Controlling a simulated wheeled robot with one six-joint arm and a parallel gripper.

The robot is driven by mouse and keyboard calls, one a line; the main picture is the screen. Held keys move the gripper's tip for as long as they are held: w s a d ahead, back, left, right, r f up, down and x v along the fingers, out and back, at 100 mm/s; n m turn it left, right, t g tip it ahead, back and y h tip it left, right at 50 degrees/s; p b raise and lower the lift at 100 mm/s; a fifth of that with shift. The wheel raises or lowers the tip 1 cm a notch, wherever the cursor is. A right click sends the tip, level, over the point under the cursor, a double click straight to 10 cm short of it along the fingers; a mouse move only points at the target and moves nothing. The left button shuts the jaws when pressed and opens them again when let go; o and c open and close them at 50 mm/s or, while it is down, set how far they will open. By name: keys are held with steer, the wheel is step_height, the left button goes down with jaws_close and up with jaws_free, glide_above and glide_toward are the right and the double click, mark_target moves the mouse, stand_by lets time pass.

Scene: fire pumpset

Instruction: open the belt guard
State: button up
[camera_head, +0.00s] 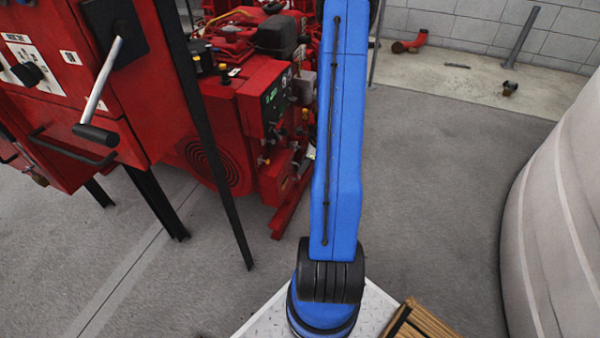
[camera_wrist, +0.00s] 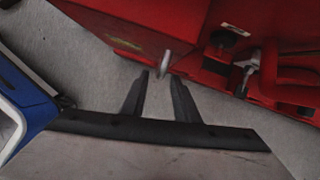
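My gripper (camera_wrist: 159,78) shows in the wrist view with its two dark fingers apart and nothing seen between them. A small silver knob or pin (camera_wrist: 165,63) sticks out from the edge of a red panel (camera_wrist: 125,38) just beyond the fingertips. I cannot tell whether it touches them. I cannot tell for sure which red part is the belt guard. In the head view the red pumpset (camera_head: 245,110) stands behind my blue arm, which hides part of it. My gripper is hidden there.
A red control cabinet (camera_head: 60,110) with a lever handle (camera_head: 100,85) stands at the left on black legs. A large pale rounded tank (camera_head: 560,215) is at the right. Grey floor (camera_head: 430,180) between is clear. Red parts with a metal fitting (camera_wrist: 247,72) lie right in the wrist view.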

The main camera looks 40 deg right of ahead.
mark_target(299, 178)
steer(key=shift+x, duration=2.1)
steer(key=shift+c, duration=0.7)
jaws_close()
